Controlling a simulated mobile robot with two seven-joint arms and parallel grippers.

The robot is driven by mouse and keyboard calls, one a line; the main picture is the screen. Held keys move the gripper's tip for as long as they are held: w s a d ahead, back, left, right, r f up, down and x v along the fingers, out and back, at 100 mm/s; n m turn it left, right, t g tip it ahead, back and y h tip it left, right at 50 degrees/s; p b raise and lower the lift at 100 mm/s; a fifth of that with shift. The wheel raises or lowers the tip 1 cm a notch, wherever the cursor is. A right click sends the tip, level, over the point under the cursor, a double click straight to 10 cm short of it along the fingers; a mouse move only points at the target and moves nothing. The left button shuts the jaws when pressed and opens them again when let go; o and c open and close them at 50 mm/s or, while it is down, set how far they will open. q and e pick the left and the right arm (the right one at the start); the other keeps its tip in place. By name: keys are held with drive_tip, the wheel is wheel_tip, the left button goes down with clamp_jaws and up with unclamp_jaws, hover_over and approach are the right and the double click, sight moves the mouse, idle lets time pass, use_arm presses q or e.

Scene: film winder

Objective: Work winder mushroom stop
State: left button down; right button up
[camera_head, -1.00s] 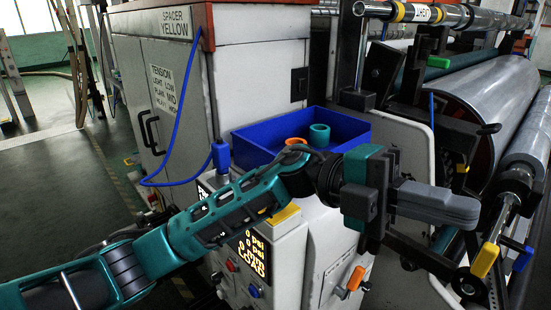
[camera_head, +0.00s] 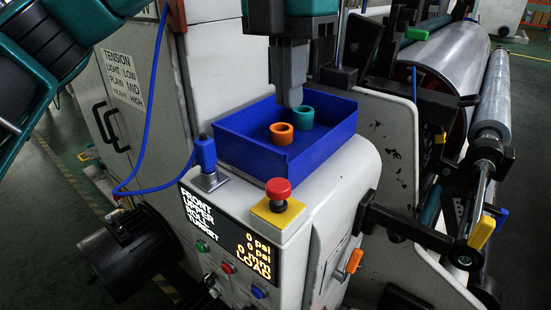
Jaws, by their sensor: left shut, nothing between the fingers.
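The mushroom stop is a red button (camera_head: 278,188) on a yellow block (camera_head: 277,212). It sits on the sloped top of the winder's console, just above the lit display (camera_head: 226,230), and nothing covers it. My left gripper (camera_head: 293,101) is shut and empty. It points down from the top of the view, with its fingertips over or in front of the blue tray's back part. In the picture it is above and slightly right of the red button, clearly apart from it. My right gripper is not in view.
The blue tray (camera_head: 245,157) holds an orange ring (camera_head: 282,139) and a teal ring (camera_head: 302,122). A blue-topped post (camera_head: 206,158) with a cable stands left of the button. Lit buttons line the console front. An orange-handled lever (camera_head: 354,261) and rollers (camera_head: 447,60) are at right.

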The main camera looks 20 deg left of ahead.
use_arm(q)
drive_tip(key=shift+w+a+r+y, duration=0.15)
drive_tip(key=shift+a+r+y, duration=0.15)
drive_tip(key=shift+a+r, duration=0.3)
drive_tip(key=shift+f, duration=0.1)
approach(279, 184)
drive_tip(key=f, duration=0.7)
drive_tip(key=shift+s, duration=0.2)
